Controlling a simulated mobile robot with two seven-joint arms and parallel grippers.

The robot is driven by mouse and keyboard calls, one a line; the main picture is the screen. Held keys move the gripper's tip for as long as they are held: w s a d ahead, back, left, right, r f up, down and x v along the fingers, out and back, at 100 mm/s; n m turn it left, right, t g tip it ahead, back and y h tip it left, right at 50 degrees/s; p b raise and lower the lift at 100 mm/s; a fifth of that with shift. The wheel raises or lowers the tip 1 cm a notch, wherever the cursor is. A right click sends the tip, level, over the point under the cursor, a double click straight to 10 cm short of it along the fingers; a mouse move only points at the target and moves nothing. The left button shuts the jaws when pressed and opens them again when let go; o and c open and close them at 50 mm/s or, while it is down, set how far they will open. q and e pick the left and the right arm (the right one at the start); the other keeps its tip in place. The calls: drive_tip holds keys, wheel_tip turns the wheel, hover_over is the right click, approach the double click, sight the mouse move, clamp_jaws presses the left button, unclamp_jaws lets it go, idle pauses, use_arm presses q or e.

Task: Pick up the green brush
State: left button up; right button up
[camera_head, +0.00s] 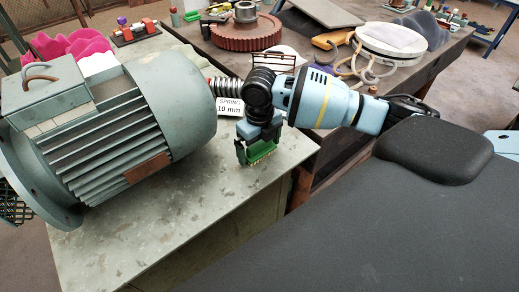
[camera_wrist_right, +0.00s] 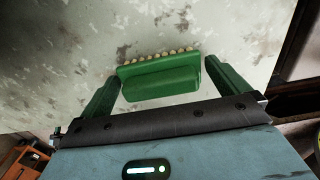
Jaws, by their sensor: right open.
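The green brush (camera_wrist_right: 162,78) has a green body and a row of pale bristles; in the right wrist view it sits between the two green fingers of my right gripper (camera_wrist_right: 166,88). A gap shows on each side of the brush, so the fingers are open around it. In the head view my right gripper (camera_head: 257,153) points down over the right part of the grey worktable (camera_head: 130,245). The brush (camera_head: 262,152) shows there only partly, behind and between the fingers. My left gripper does not show.
A large grey-green motor (camera_head: 135,120) fills the left of the worktable. A spring (camera_head: 225,87) and a "SPRING 10 mm" label (camera_head: 229,106) are close behind my right gripper. A second table behind holds a red gear (camera_head: 245,35) and a round white piece (camera_head: 390,40). The front tabletop is clear.

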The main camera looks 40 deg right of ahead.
sight(260, 143)
drive_tip(key=c, duration=0.9)
drive_tip(key=shift+r, duration=0.15)
wheel_tip(260, 143, up, 10)
drive_tip(key=shift+f, duration=0.1)
